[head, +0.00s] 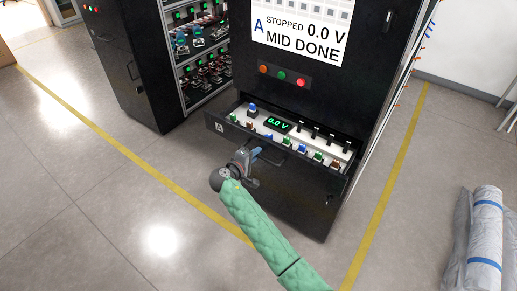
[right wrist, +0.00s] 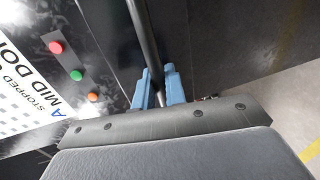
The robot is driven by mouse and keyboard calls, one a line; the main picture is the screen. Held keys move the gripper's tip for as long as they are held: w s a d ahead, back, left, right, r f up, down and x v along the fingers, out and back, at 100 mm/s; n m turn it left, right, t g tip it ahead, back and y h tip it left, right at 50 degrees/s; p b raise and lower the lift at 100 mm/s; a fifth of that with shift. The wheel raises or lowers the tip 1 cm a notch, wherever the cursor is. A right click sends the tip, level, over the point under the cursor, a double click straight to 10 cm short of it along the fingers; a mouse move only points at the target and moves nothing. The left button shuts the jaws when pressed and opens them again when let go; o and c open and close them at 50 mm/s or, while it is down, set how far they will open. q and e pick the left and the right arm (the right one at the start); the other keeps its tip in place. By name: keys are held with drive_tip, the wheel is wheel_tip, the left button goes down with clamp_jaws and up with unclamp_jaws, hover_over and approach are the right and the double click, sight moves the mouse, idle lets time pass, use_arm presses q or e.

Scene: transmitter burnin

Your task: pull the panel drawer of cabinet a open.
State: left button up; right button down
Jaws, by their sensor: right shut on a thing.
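Cabinet a (head: 310,205) is the black cabinet whose screen reads "A STOPPED 0.0 V MID DONE". Its panel drawer (head: 325,177) stands out from the cabinet face, so the panel inside shows, with colored knobs, black switches and a green "0.0 V" readout. My right gripper (head: 256,153) is at the drawer's front, shut on the dark bar handle (head: 273,159). In the right wrist view, the blue fingers of the right gripper (right wrist: 158,80) sit on both sides of the handle bar (right wrist: 146,35). My left gripper is not in view.
Red, green and orange buttons (head: 282,75) sit above the drawer. An open rack (head: 200,50) with small devices and another black cabinet (head: 130,65) stand at left. Wrapped rolls (head: 484,240) lie at right. The floor in front, with yellow lines, is clear.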

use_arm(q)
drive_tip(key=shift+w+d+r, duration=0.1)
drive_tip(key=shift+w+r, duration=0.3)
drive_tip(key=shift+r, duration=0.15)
use_arm(e)
drive_tip(key=f+v, duration=0.1)
drive_tip(key=v, duration=0.5)
drive_tip(key=shift+f, duration=0.15)
drive_tip(key=shift+s, duration=0.1)
drive_tip(key=c, duration=1.6)
unclamp_jaws()
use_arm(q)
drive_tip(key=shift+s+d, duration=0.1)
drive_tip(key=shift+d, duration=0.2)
use_arm(e)
drive_tip(key=shift+o, duration=0.2)
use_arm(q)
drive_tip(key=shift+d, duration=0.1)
